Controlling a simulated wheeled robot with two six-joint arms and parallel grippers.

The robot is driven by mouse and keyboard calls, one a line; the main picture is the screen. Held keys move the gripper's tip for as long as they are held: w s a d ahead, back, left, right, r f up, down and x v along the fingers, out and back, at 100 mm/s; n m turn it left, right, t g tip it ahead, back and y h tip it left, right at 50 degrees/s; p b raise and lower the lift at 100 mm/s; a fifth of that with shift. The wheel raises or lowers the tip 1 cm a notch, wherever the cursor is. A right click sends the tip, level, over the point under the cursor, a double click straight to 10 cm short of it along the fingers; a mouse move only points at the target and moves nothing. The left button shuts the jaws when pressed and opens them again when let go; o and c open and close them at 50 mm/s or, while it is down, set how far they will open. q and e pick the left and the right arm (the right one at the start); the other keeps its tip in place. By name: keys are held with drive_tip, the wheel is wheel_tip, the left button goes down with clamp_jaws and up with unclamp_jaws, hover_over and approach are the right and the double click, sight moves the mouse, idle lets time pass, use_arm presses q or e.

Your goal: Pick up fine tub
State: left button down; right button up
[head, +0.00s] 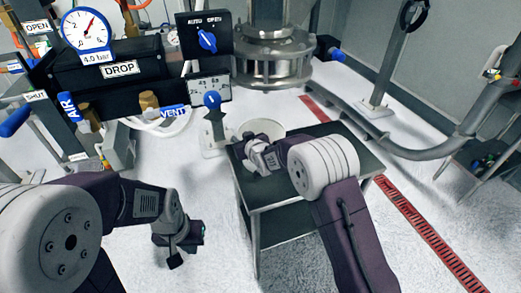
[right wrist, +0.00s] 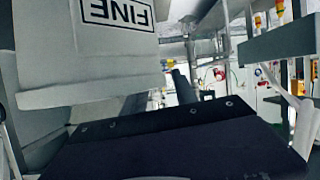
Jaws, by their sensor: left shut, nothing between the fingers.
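The fine tub is a white tub (head: 272,126) near the far left of a small dark-topped table. In the right wrist view the white tub (right wrist: 90,58) fills the upper left, close up, with an upside-down FINE label. My right gripper (head: 246,150) is at the tub's near side and hides much of it in the head view. I cannot tell whether its fingers are open, shut or touching the tub. My left gripper (head: 176,260) is shut and empty, hanging over the floor left of the table.
The small table (head: 345,148) has bare room on its right. A control panel with a gauge (head: 86,30) and a DROP sign (head: 120,69) stands at the left. A metal sifter outlet (head: 272,58) stands behind the table. A red floor grating (head: 425,232) runs at the right.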

drive_tip(key=shift+w+a+f, duration=0.2)
drive_tip(key=shift+w+f, duration=0.05)
drive_tip(key=shift+w, duration=0.15)
drive_tip(key=shift+s+r, duration=0.1)
drive_tip(key=shift+s, duration=0.1)
drive_tip(key=c, duration=0.3)
clamp_jaws()
idle(0.5)
drive_tip(key=shift+r, duration=0.1)
